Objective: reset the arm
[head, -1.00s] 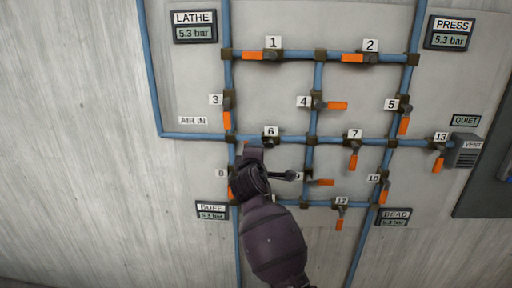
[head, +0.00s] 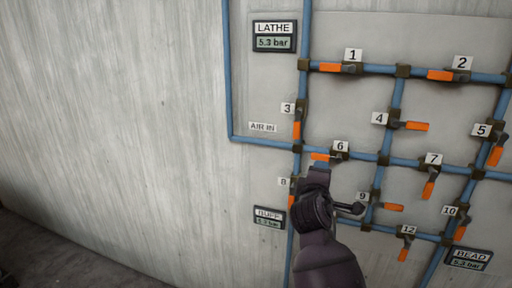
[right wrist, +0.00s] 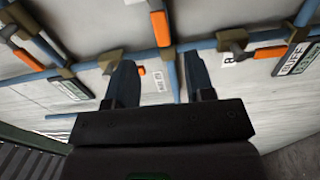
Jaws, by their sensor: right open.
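My right gripper (head: 318,174) is in front of the pipe panel in the head view, just below the orange handle of valve 6 (head: 320,157), which lies level. In the right wrist view its two dark fingers stand wide apart with nothing held between them (right wrist: 163,85). The pipe and panel show beyond the fingers. The handle of valve 8 (head: 290,201) is partly hidden beside my wrist. Contact between the gripper and any handle cannot be told. My left gripper is not in view.
Blue pipes (head: 226,80) carry several numbered valves with orange handles, such as valve 3 (head: 297,130) and valve 9 (head: 393,207). Displays LATHE (head: 274,36), BUFF (head: 268,217) and BEAD (head: 468,259) are on the wall. The bare wall (head: 110,120) at left is clear.

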